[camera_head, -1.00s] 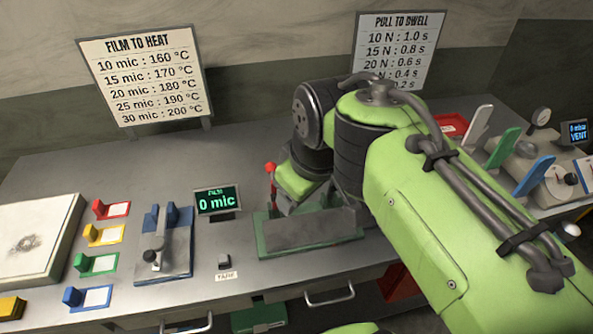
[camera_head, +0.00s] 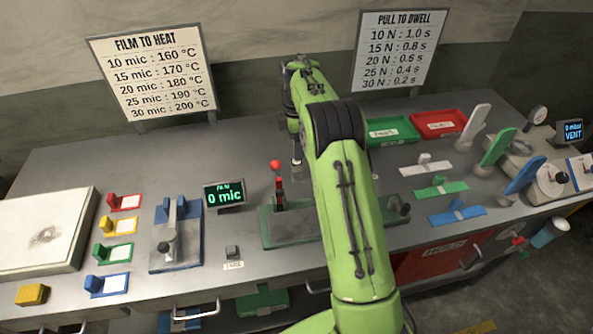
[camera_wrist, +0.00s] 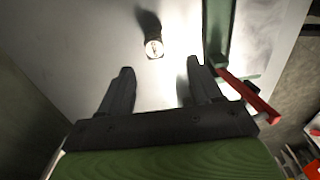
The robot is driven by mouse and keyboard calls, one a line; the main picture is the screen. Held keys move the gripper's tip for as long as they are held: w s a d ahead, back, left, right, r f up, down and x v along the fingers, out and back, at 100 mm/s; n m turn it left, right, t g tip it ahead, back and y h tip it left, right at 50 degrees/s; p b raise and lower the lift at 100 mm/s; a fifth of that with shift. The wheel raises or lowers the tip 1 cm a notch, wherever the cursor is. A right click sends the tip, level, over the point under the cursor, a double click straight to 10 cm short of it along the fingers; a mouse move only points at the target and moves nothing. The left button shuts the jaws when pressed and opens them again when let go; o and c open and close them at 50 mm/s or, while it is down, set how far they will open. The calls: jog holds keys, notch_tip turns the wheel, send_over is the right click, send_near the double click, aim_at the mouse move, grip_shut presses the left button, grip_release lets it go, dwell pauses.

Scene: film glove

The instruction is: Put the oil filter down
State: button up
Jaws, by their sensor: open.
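My gripper (camera_wrist: 160,66) is open in the wrist view, with its two dark fingers apart and nothing between them. A small dark round thing with a pale, marked face (camera_wrist: 153,48) stands on the bright bench top just beyond the fingertips. It may be the oil filter, but I cannot tell for sure. In the head view my arm reaches over the bench to the back middle, and my gripper is mostly hidden there, behind the green press with the red-knobbed lever (camera_head: 277,180).
The press's red lever (camera_wrist: 248,95) is close on the right of my gripper in the wrist view. Green (camera_head: 390,131) and red (camera_head: 440,124) trays lie at the back right. A film display (camera_head: 224,196) stands left of the press. The back left bench is clear.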

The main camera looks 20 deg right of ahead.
aim_at(296, 168)
notch_tip(296, 168, down, 6)
jog(key=shift+w+f, duration=0.1)
jog(key=f, duration=0.5)
jog(key=shift+w+d+b, duration=0.2)
jog(key=shift+w+b, duration=0.1)
jog(key=shift+c, duration=0.8)
grip_shut()
notch_tip(296, 168, up, 10)
jog(key=shift+r+p, duration=0.1)
jog(key=shift+p, duration=0.35)
